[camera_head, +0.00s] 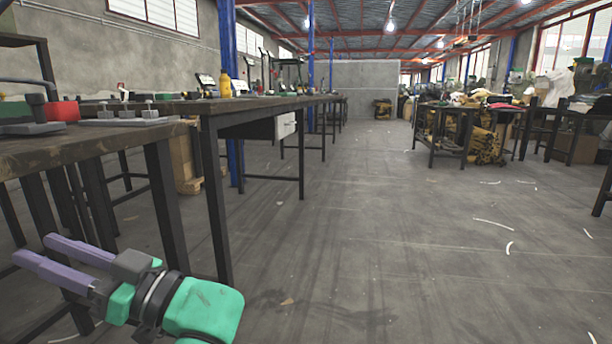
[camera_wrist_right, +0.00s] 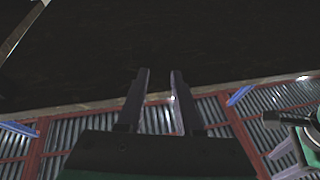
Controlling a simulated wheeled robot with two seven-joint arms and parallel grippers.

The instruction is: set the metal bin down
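No metal bin can be made out in either view. In the right wrist view the fingers (camera_wrist_right: 159,71) also stand apart and empty, in front of a dark surface that looks like the underside of a bench.
The near workbench (camera_head: 95,150) carries a red block (camera_head: 62,110) and a grey plate with pegs (camera_head: 128,117). Another bench (camera_head: 255,103) runs behind it, with a yellow bottle (camera_head: 225,85). A cluttered table (camera_head: 465,108) stands at the right. The floor (camera_head: 370,240) between is open.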

